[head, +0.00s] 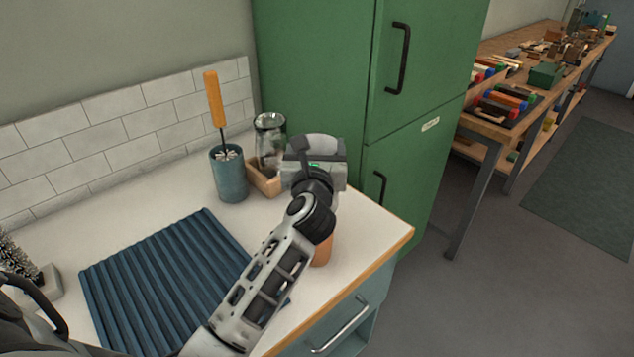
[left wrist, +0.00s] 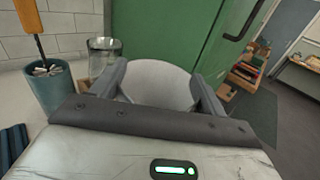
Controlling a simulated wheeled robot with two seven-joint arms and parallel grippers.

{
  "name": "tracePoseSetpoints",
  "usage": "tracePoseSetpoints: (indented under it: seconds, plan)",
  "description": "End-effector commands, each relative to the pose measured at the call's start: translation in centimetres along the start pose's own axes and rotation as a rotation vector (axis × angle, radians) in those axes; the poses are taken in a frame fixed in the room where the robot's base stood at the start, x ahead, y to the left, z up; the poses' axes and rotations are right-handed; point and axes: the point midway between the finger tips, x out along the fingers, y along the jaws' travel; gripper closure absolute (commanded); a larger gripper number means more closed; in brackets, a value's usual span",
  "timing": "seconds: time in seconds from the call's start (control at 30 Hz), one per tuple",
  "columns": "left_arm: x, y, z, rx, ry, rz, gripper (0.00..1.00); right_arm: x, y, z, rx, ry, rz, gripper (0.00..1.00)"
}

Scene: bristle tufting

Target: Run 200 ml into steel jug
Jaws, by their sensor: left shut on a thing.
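My left gripper (head: 315,165) is above the back right part of the white worktop. In the left wrist view its two fingers (left wrist: 160,90) close on either side of a smooth pale grey rounded thing (left wrist: 158,82). The rounded thing (head: 320,141) also shows past the gripper in the head view. It may be the steel jug, but its opening and lower part are hidden, so I cannot tell. No tap or measuring scale can be made out. My right gripper is not in view.
A blue ribbed mat (head: 165,285) lies on the worktop (head: 385,235). A blue pot (head: 229,178) with an orange-handled brush and a glass jar (head: 269,140) in a wooden holder stand behind. An orange-brown thing (head: 322,252) is partly hidden by my arm. A green cabinet (head: 330,60) rises behind.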

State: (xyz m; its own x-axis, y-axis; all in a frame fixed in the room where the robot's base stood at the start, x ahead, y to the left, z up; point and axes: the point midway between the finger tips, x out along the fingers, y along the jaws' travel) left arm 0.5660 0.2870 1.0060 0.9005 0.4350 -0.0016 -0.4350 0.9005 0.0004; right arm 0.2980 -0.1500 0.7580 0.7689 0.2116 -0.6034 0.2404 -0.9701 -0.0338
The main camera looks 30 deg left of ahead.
Motion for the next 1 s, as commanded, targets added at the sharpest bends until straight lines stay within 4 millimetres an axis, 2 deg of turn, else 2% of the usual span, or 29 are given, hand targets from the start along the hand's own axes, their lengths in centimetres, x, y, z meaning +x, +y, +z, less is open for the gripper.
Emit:
tracePoseSetpoints:
  seconds: [0.03,0.23,0.4,0.5,0.77,0.93,0.97,1.0]
  plan:
    - [0.0,0.0,-1.0,0.002,-0.001,0.0,0.74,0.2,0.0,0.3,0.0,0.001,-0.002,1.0]
    - [0.0,0.0,-2.5,-0.001,-0.004,0.0,0.74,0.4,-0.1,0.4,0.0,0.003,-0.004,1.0]
    - [0.0,0.0,-5.4,0.002,-0.001,-0.001,0.74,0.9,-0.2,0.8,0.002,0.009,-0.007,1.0]
    - [0.0,0.0,-6.5,0.002,-0.003,-0.001,0.74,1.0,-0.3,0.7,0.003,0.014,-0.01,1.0]
    - [0.0,0.0,-6.6,-0.001,-0.004,-0.001,0.74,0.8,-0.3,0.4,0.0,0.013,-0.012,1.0]
    - [0.0,0.0,-7.0,-0.001,-0.003,0.0,0.74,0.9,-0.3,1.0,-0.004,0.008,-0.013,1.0]
    - [0.0,0.0,-7.1,-0.001,-0.001,0.0,0.21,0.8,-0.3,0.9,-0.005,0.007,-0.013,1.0]
    - [0.0,0.0,-7.0,-0.001,-0.001,0.0,0.09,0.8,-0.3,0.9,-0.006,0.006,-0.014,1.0]
